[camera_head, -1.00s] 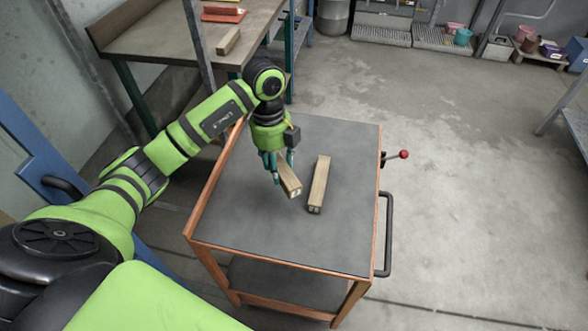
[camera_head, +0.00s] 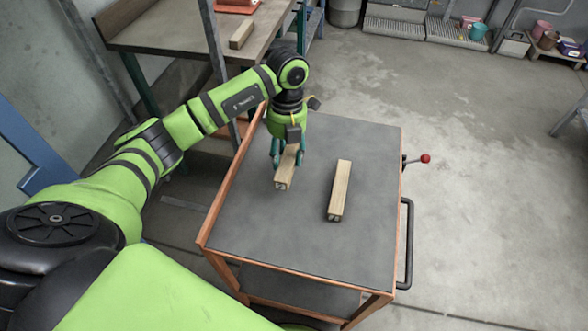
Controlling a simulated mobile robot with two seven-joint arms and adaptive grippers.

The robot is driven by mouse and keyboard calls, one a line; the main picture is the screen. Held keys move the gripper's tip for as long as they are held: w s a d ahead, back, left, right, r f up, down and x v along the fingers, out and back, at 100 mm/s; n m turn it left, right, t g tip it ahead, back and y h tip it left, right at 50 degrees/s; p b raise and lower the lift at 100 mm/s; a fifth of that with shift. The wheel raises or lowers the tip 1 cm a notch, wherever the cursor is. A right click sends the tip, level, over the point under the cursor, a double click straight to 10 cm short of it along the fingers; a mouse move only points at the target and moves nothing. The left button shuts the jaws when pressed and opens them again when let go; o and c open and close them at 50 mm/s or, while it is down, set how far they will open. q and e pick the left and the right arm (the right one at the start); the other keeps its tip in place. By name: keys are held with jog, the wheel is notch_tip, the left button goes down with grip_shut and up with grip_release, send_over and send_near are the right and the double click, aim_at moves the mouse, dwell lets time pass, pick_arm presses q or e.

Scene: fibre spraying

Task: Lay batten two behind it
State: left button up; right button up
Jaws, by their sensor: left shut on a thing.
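A wooden batten (camera_head: 339,190) lies on the grey top of the cart (camera_head: 300,238), right of its middle. My left gripper (camera_head: 288,160) is shut on a second wooden batten (camera_head: 285,171), to the left of the lying one and apart from it. The held batten runs roughly parallel to the other, and its far part is hidden by the gripper. I cannot tell whether it touches the cart top. My right gripper does not show.
A workbench (camera_head: 165,38) at the back left bears another wooden block (camera_head: 242,35) and a red item (camera_head: 236,8). The cart has a dark side handle (camera_head: 408,245) and a red-knobbed lever (camera_head: 425,158) on its right. The cart's front top is clear.

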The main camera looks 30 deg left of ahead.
aim_at(292, 161)
pick_arm(q)
jog(key=shift+s+d+f+p, duration=0.2)
jog(key=shift+s+d+f, duration=0.1)
jog(key=shift+d+f, duration=0.25)
jog(key=shift+s+d+f+p, duration=0.15)
jog(key=shift+s+d+f, duration=0.15)
jog(key=shift+d, duration=0.35)
notch_tip(292, 161, down, 3)
jog(key=shift+f+p, duration=0.15)
jog(key=shift+p, duration=0.35)
jog(key=shift+f, duration=0.5)
jog(key=o, duration=1.2)
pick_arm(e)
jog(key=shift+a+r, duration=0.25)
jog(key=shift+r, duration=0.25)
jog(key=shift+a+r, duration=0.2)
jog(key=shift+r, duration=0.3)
pick_arm(q)
jog(key=shift+r, duration=0.1)
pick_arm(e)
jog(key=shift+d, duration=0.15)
